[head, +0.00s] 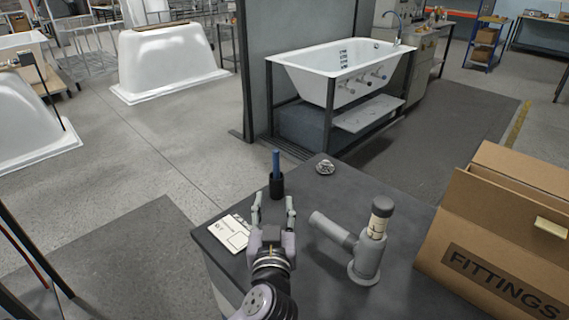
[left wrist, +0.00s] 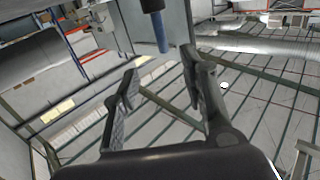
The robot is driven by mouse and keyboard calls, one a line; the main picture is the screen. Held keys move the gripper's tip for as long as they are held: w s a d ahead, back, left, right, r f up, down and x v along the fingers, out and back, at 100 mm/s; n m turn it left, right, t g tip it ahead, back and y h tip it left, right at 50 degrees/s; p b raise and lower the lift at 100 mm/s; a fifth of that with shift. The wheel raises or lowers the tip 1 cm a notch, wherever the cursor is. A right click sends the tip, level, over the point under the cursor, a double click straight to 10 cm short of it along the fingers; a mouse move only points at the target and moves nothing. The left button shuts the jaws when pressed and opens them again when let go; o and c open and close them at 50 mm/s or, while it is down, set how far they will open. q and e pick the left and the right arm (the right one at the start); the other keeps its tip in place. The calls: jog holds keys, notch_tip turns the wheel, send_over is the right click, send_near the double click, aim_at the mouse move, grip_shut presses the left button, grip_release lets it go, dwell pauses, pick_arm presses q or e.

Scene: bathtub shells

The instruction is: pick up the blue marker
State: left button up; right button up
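The blue marker (head: 276,162) stands upright in a small black cup (head: 277,187) near the far left edge of the dark table. My left gripper (head: 273,203) is open and empty, just on the near side of the cup, with its fingers pointing toward it. In the left wrist view the marker (left wrist: 161,33) and the dark cup (left wrist: 152,5) appear at the top, beyond the open fingertips (left wrist: 160,75). The fingers do not touch the marker. My right gripper is in neither view.
On the table (head: 305,268) lie a white card (head: 230,233) to the left and a small silvery part (head: 325,167) at the back. A grey pipe-like fitting (head: 366,250) stands to the right. A cardboard box (head: 495,250) fills the right side.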

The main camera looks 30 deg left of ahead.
pick_arm(q)
jog(key=p, duration=0.2)
send_near(276, 164)
jog(key=w, duration=0.1)
jog(key=x, duration=0.3)
jog(key=shift+w+a+r+p, duration=0.2)
jog(key=shift+a+r+p, duration=0.1)
jog(key=shift+a, duration=0.15)
jog(key=shift+x, duration=0.75)
jog(key=x, duration=0.1)
jog(key=p+x, duration=0.1)
jog(key=x, duration=0.2)
jog(key=shift+w+f+p, duration=0.15)
jog(key=shift+f+p, duration=0.2)
jog(key=shift+w+a+f, duration=0.1)
jog(key=shift+w+a, duration=0.05)
jog(key=shift+w, duration=0.15)
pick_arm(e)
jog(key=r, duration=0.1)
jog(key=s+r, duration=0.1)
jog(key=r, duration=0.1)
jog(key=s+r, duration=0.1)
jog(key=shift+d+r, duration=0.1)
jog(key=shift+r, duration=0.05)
pick_arm(q)
grip_shut()
